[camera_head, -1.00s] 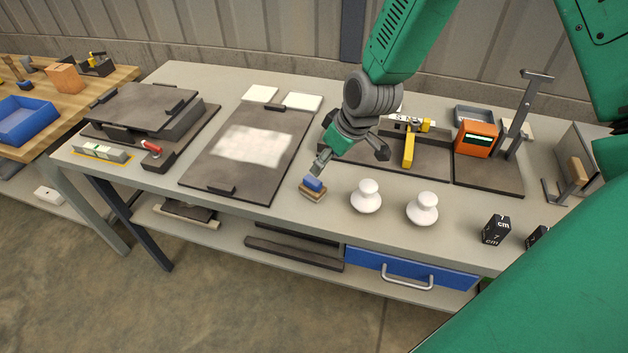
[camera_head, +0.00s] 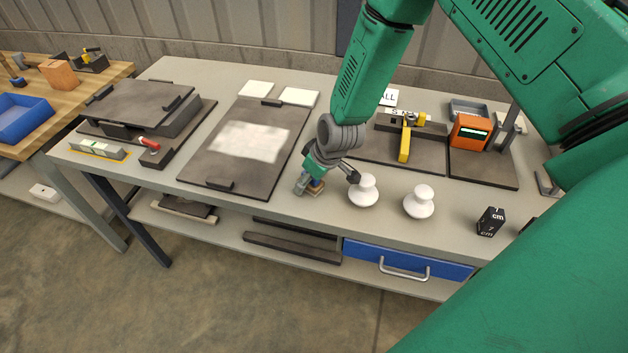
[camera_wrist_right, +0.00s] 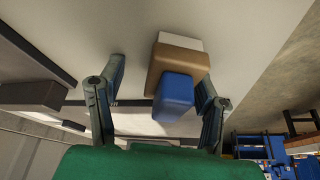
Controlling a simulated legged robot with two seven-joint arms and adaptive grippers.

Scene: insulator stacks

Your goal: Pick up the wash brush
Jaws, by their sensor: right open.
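The wash brush (camera_head: 315,188) has a blue handle, a brown block and a pale underside. It rests on the grey bench near the front edge and is partly hidden by my right gripper (camera_head: 326,181), which is right over it. In the right wrist view the brush (camera_wrist_right: 178,88) shows between the two open fingers of the right gripper (camera_wrist_right: 160,78). It is close to the right-hand finger, with a wider gap on the left. I cannot tell whether that finger touches it. My left gripper is not in view.
Two white insulators (camera_head: 363,190) (camera_head: 418,201) stand just right of the brush, the nearer one close to my right gripper. A dark flat plate (camera_head: 215,155) lies to the left. A black cube (camera_head: 491,222) is further right. The bench's front edge is near.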

